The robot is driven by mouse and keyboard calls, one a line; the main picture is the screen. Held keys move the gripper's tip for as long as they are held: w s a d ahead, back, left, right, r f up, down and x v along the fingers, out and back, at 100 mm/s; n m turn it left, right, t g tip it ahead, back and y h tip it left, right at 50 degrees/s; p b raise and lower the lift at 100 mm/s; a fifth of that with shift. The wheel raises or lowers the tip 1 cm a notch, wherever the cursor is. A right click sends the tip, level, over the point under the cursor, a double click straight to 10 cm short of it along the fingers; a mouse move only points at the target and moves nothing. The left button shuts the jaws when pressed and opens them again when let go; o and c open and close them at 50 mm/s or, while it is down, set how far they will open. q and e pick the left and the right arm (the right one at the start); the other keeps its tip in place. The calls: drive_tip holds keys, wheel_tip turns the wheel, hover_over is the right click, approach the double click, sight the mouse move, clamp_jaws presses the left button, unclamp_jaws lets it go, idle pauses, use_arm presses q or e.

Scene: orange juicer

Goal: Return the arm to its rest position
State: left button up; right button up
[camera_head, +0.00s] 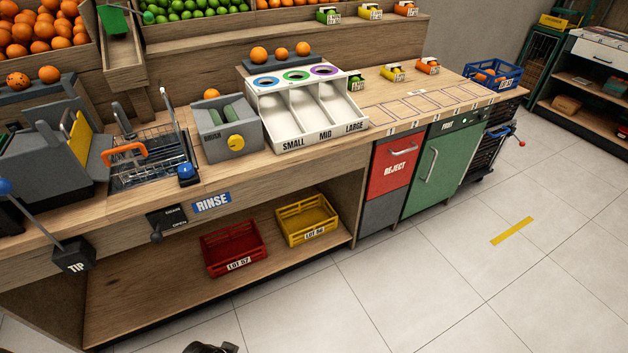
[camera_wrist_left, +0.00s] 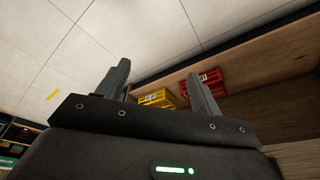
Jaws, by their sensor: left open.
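My left gripper (camera_wrist_left: 158,70) shows in the left wrist view. Its two dark fingers stand apart with nothing between them. Beyond the fingers are the tiled floor (camera_wrist_left: 75,40) and the wooden counter's lower shelf, with a yellow crate (camera_wrist_left: 160,98) and a red crate (camera_wrist_left: 205,82) in the distance. In the head view only a small dark part of me shows at the bottom edge, and I cannot tell whether it is a gripper. My right gripper is in neither view.
The wooden counter (camera_head: 215,190) carries a wire rinse basket (camera_head: 150,150), a brush box (camera_head: 225,140) and a white size sorter (camera_head: 310,108). A red crate (camera_head: 235,248) and a yellow crate (camera_head: 306,220) stand on the lower shelf. The floor (camera_head: 440,270) in front is clear.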

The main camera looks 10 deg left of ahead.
use_arm(q)
drive_tip(key=s+f+g, duration=0.1)
drive_tip(key=s+f, duration=0.2)
drive_tip(key=f, duration=0.8)
drive_tip(key=s+f, duration=0.4)
drive_tip(key=f, duration=0.6)
drive_tip(key=s+a+f+g, duration=0.1)
drive_tip(key=s+a+f, duration=0.2)
drive_tip(key=s+f, duration=0.6)
drive_tip(key=s, duration=0.3)
drive_tip(key=shift+s, duration=0.2)
drive_tip(key=shift+s+a+f, duration=0.1)
drive_tip(key=shift+a, duration=0.05)
